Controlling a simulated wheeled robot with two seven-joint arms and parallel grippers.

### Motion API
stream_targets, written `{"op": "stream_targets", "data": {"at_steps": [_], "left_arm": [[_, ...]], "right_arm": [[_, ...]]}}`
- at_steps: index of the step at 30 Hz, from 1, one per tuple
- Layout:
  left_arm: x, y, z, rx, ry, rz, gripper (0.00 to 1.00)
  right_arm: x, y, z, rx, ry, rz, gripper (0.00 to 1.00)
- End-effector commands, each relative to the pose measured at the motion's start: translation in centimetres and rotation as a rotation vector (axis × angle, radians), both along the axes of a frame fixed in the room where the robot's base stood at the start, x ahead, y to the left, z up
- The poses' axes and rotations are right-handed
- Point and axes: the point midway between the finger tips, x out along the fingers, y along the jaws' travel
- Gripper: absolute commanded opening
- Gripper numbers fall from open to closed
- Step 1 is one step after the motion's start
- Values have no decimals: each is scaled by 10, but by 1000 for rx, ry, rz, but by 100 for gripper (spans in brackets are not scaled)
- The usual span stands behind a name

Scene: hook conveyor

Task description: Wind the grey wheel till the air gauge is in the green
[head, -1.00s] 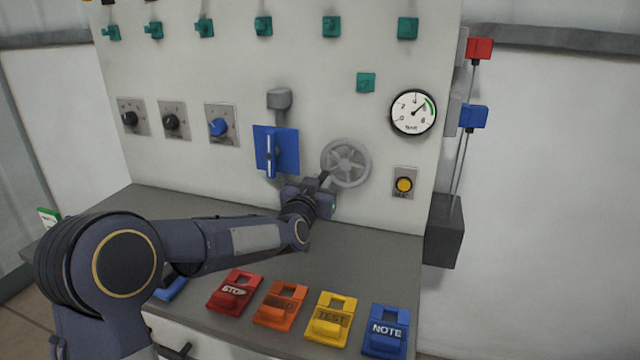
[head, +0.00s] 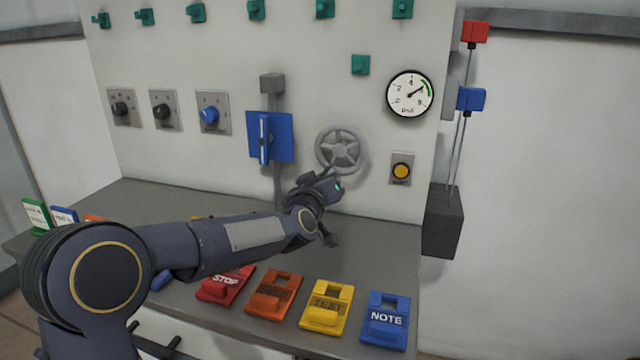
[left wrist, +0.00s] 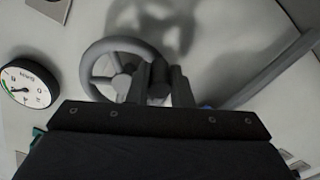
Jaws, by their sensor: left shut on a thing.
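The grey wheel (head: 340,150) is a spoked handwheel on the pale panel. My left gripper (head: 328,180) is at the wheel's lower rim and shut on it. In the left wrist view the wheel (left wrist: 92,68) is partly hidden behind the fingers of my left gripper (left wrist: 160,80), which straddle its right rim. The air gauge (head: 410,94) is a round white dial to the right of and above the wheel. Its needle points to the upper right, at or close to the green arc; the exact reading is too small to tell. The gauge also shows in the left wrist view (left wrist: 27,83).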

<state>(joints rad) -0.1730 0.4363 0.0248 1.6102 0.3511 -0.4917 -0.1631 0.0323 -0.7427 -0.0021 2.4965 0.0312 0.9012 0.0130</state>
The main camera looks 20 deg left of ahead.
Motion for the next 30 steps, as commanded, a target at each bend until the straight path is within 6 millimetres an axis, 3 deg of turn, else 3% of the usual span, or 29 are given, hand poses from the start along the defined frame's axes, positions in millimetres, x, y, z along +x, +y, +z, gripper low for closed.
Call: {"op": "stream_targets", "data": {"at_steps": [13, 30], "left_arm": [[-1, -17, -6, -299, 12, -1, 0], [-1, -21, -5, -379, 15, 0, 0]], "right_arm": [[0, 0, -18, 0, 0, 0, 36], [0, 0, -21, 0, 0, 0, 36]]}}
